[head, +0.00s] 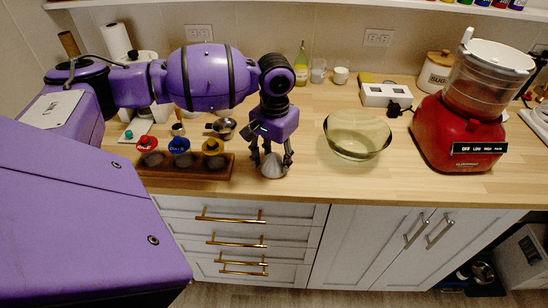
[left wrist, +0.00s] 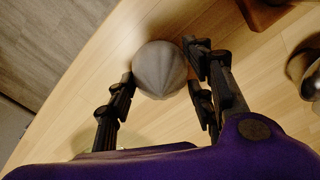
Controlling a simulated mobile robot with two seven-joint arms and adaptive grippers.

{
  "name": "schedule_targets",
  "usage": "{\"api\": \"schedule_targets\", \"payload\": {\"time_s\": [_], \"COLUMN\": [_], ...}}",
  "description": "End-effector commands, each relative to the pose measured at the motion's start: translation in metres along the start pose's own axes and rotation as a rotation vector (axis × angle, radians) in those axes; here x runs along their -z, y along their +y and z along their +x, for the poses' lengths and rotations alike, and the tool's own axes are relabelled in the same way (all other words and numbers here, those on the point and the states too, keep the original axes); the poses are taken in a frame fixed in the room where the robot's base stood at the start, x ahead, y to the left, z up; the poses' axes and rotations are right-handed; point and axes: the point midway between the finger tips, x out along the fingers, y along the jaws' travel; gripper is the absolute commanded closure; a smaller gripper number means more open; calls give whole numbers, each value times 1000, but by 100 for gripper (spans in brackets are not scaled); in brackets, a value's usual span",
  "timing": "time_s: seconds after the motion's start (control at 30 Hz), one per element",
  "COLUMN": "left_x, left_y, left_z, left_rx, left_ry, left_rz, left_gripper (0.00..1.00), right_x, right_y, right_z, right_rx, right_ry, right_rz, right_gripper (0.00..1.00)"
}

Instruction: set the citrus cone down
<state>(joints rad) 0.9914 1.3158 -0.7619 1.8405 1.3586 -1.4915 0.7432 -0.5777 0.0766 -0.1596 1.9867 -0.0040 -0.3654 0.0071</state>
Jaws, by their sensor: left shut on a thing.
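The citrus cone (head: 271,166) is a grey, ribbed, pointed piece low over the wooden counter, near its front edge. In the left wrist view the cone (left wrist: 160,69) sits between the fingertips, its ridges meeting at a point. My left gripper (head: 271,157) comes down from above with its fingers on either side of the cone, shut on it. The left gripper also shows in the left wrist view (left wrist: 160,75). Whether the cone's underside touches the counter I cannot tell. My right gripper is not in view.
A wooden rack (head: 180,167) with red, blue and yellow-topped jars stands left of the cone. A glass bowl (head: 357,137) is to the right, with a red food processor (head: 458,135) beyond it. A metal cup (head: 222,128) stands behind. Counter between cone and bowl is clear.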

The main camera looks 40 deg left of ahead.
Motion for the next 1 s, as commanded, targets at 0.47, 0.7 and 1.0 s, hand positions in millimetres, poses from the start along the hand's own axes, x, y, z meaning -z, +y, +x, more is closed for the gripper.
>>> {"api": "schedule_targets", "payload": {"time_s": [0.47, 0.7, 1.0], "left_x": [0, 0, 1], "left_y": [0, 0, 0], "left_z": [3, -8, -71], "left_rx": [0, 0, -1], "left_ry": [-1, 1, 4], "left_rz": [0, 0, 0], "left_gripper": [33, 33, 33], "right_x": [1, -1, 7], "right_y": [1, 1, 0], "right_z": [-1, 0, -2], "right_rx": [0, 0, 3], "right_ry": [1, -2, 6], "right_rz": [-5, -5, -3], "right_gripper": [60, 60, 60]}}
